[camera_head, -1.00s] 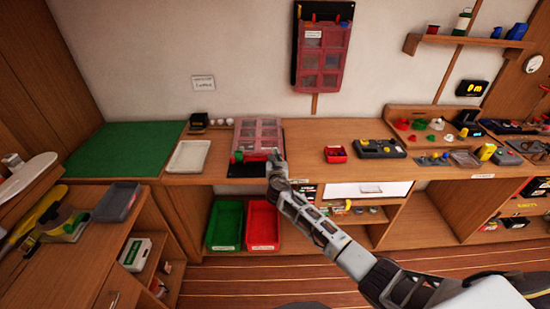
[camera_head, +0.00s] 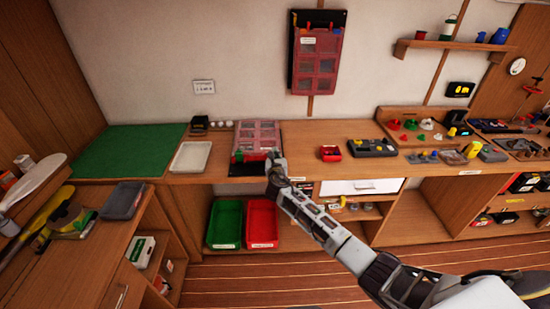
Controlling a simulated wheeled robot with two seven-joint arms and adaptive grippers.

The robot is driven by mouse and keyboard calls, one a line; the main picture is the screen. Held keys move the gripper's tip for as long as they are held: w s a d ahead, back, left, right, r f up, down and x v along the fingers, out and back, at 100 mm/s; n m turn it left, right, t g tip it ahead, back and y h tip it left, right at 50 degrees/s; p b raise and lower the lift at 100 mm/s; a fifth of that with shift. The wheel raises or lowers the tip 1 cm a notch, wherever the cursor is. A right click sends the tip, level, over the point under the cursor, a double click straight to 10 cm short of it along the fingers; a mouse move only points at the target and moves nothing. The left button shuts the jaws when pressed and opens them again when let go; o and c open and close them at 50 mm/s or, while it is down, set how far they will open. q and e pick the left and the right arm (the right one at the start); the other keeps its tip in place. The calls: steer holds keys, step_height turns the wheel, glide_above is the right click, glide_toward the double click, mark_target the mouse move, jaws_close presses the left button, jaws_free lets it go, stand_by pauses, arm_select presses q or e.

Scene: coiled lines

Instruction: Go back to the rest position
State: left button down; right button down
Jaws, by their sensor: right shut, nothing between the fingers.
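My right arm reaches in from the lower right, across the front of the counter (camera_head: 225,168). Its gripper (camera_head: 272,158) is shut and empty, by the front edge of a black mat on the counter. A red pouch with clear windows (camera_head: 257,132) lies on that mat, just behind the gripper. Small red and green items (camera_head: 238,157) are at the pouch's front left, too small to tell apart. The gripper hides part of the mat's front edge. My left gripper is not in view.
A white tray (camera_head: 190,157) and a green mat (camera_head: 125,150) lie left on the counter. A small red box (camera_head: 330,153) stands to the right. Green (camera_head: 225,222) and red (camera_head: 262,222) bins sit below the counter. A similar pouch (camera_head: 318,55) hangs on the wall.

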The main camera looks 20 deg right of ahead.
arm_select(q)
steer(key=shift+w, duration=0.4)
